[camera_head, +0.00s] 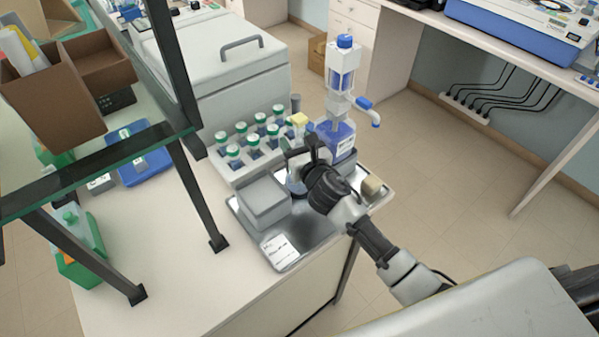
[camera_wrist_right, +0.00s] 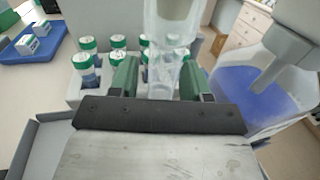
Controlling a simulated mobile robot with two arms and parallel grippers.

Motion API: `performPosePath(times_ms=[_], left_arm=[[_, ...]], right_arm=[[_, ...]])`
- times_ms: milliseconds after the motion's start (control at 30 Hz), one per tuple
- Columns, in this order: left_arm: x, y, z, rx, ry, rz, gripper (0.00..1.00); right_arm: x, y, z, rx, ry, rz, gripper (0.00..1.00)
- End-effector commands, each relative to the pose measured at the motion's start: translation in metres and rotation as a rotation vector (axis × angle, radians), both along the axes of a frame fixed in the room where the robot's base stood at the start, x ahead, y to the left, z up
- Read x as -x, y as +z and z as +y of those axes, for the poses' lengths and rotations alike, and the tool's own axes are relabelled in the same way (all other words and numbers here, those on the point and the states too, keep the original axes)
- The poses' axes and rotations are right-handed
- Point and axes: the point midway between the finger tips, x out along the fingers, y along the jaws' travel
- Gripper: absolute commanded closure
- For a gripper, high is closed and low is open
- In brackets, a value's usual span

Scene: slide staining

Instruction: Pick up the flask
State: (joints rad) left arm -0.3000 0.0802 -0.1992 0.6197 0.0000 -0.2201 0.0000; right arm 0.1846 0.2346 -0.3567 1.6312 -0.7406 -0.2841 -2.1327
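The flask is clear glass with bluish liquid low in its body (camera_head: 296,186), standing on the metal tray (camera_head: 285,248); my right gripper hides much of it in the head view. A yellow stopper-like piece (camera_head: 298,120) shows just above. My right gripper (camera_head: 303,158) is at the flask's upper part. In the right wrist view, its two green-padded fingers (camera_wrist_right: 160,80) stand apart on either side of the clear neck (camera_wrist_right: 165,55), with a small gap seeming to show at the left. Contact at the right finger is hard to tell. My left gripper is not in view.
A blue-liquid dispenser bottle (camera_head: 341,138) stands close behind on the right. A white rack (camera_head: 228,172) of several green-capped bottles is behind left. A grey box (camera_head: 264,202) is left, a small tan block (camera_head: 371,186) right. A glass shelf (camera_head: 95,168) overhangs the left bench.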

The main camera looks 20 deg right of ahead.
Motion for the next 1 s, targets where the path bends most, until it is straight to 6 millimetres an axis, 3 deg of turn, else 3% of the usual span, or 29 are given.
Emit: performPosePath(times_ms=[33, 233, 567, 1000], left_arm=[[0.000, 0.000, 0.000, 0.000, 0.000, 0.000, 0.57], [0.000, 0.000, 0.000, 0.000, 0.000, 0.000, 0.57], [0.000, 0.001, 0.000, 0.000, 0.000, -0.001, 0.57], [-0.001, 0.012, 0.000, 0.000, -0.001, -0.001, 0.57]], right_arm=[[0.000, 0.000, 0.000, 0.000, 0.000, 0.000, 0.60], [0.000, 0.000, 0.000, 0.000, 0.000, 0.000, 0.91], [0.000, 0.005, 0.000, 0.002, 0.001, -0.003, 0.92], [0.000, 0.084, 0.000, 0.003, 0.002, -0.005, 0.92]])
